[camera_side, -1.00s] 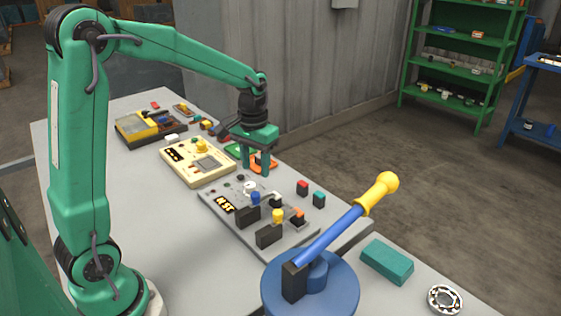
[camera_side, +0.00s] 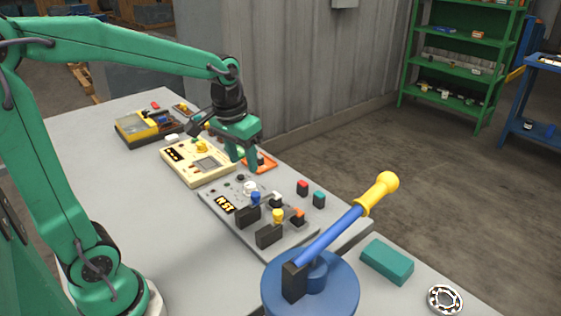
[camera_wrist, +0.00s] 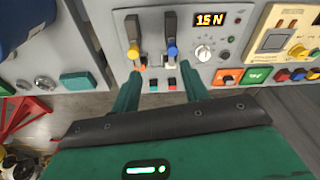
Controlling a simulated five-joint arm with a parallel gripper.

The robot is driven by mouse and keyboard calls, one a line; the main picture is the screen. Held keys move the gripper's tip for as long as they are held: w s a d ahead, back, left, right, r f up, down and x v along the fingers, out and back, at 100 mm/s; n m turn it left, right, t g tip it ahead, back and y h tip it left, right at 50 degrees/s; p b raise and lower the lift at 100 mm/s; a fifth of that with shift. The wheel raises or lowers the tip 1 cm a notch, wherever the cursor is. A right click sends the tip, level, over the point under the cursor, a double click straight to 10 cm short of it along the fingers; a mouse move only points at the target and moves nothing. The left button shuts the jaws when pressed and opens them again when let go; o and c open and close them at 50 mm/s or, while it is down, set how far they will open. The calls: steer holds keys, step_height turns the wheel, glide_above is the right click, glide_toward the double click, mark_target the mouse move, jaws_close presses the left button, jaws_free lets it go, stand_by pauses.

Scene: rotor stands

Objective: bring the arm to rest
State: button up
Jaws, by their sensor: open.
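My gripper (camera_side: 243,163) is open, with nothing between its fingers. In the side view it hangs above the table, between the cream panel (camera_side: 188,173) and the grey panel with levers (camera_side: 235,225). In the wrist view the two green fingers of my gripper (camera_wrist: 163,88) stand apart, below the grey panel (camera_wrist: 235,62). That panel carries a yellow-knobbed lever (camera_wrist: 133,50), a blue-knobbed lever (camera_wrist: 172,50), a white dial (camera_wrist: 203,53) and a lit display (camera_wrist: 210,21) that seems to read 15 N. My fingers hide part of the panel's far side.
A blue round base with a yellow-handled lever (camera_side: 335,230) rises at the front right. A yellow and black box (camera_side: 145,129) sits at the back. The table's left part is clear.

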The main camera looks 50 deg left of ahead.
steer(key=s+d+r+m+t, duration=0.1)
steer(key=s+d, duration=0.1)
steer(key=s, duration=0.4)
steer(key=s+d+r+m+t, duration=0.1)
steer(key=s+d+t, duration=0.1)
steer(key=s, duration=0.4)
steer(key=shift+r+t, duration=0.3)
steer(key=shift+c, duration=0.5)
stand_by(0.7)
